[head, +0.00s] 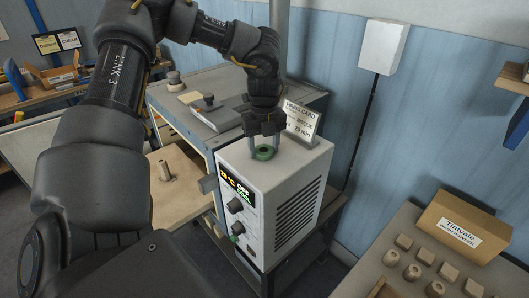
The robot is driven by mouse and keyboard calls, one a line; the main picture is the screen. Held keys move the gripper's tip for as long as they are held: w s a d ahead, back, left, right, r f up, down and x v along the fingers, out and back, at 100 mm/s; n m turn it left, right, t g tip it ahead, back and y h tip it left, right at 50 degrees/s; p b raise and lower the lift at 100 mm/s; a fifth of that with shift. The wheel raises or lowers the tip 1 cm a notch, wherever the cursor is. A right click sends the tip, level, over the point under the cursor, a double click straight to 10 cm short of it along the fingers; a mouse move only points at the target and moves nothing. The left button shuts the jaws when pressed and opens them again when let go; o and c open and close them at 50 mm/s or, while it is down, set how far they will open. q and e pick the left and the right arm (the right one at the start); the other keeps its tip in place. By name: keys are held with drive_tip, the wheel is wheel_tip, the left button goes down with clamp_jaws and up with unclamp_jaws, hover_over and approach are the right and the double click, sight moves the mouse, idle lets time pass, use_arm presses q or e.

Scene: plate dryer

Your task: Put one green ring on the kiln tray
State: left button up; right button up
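A green ring (264,154) lies flat on top of the white control box (287,163). My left gripper (264,146) points down right above it, its two fingers apart, one on each side of the ring. A small gap to the ring seems to show, but contact is hard to judge. A pale tan tray (185,190) juts out at the front of the grey kiln (200,125); a short upright post (165,171) stands on it. No ring shows on the post. My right gripper is out of view.
A firing card (301,123) stands behind the ring on the box. Small items, including a dark-handled one (208,102), sit on the kiln top. At the lower right a table (370,270) holds several tan pieces and a cardboard box (462,226). My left arm covers much of the left.

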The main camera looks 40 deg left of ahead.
use_arm(q)
drive_tip(key=c, duration=0.4)
drive_tip(key=shift+c, duration=0.2)
drive_tip(key=shift+r, duration=0.1)
drive_tip(key=shift+r+b, duration=0.35)
drive_tip(key=shift+r, duration=0.3)
wheel_tip(320, 180, up, 10)
drive_tip(key=b, duration=0.3)
wheel_tip(320, 180, up, 6)
drive_tip(key=r+p, duration=0.1)
drive_tip(key=p, duration=0.1)
hover_over(264, 150)
drive_tip(key=shift+w+f, duration=0.1)
drive_tip(key=shift+f, duration=0.15)
